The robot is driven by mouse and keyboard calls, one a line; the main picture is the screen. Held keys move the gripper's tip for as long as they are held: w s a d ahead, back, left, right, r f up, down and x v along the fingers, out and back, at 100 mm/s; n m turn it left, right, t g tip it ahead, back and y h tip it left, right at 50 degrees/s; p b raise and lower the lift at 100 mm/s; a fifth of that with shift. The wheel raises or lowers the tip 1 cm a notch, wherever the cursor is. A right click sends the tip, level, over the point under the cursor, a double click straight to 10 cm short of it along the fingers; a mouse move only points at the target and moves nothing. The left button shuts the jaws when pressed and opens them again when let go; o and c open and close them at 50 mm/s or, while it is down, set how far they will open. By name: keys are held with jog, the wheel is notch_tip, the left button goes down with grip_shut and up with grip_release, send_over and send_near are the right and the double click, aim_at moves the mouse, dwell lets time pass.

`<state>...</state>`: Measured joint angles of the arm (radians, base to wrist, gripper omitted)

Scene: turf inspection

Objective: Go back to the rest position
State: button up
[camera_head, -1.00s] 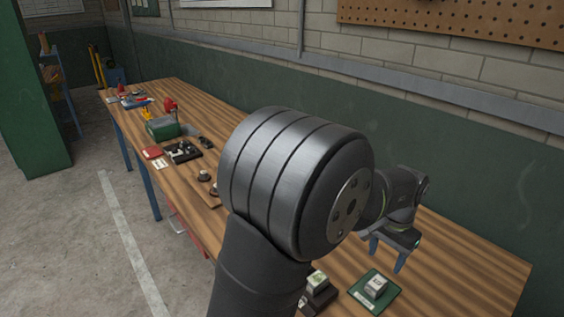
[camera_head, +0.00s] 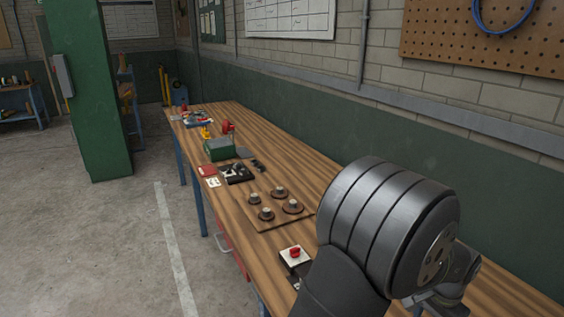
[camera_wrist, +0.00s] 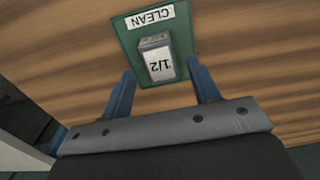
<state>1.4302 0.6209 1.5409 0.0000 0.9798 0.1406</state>
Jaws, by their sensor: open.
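My gripper (camera_wrist: 163,78) is open, with its two blue fingers apart in the wrist view. A small grey block (camera_wrist: 157,60) with a white "1/2" label sits on a green mat (camera_wrist: 182,22) marked "CLEAN". The block appears between and just beyond the fingertips; the gap to it is hard to judge. In the head view my arm covers the lower right, and the fingers, block and green mat cannot be made out there.
The wooden bench (camera_head: 305,166) runs along the wall. On it are a board with several round dark pieces (camera_head: 292,206), a red button on a box (camera_head: 294,253), and a green box (camera_head: 219,149) farther back. The floor left of the bench is clear.

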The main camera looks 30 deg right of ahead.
jog(key=shift+f, duration=0.1)
jog(key=shift+f, duration=0.25)
notch_tip(320, 180, down, 3)
jog(key=shift+r, duration=0.2)
notch_tip(320, 180, up, 12)
jog(key=f, duration=0.1)
notch_tip(320, 180, down, 11)
jog(key=shift+f, duration=0.15)
notch_tip(320, 180, up, 4)
jog(key=s+a+r, duration=0.4)
jog(key=s+r, duration=0.3)
jog(key=s, duration=0.4)
jog(key=w, duration=2.3)
jog(key=w+a, duration=0.4)
jog(key=w, duration=0.5)
jog(key=w+a+f, duration=0.1)
jog(key=w+a, duration=0.3)
jog(key=w, duration=0.5)
jog(key=shift+w+a+f, duration=0.25)
jog(key=shift+w+f, duration=0.05)
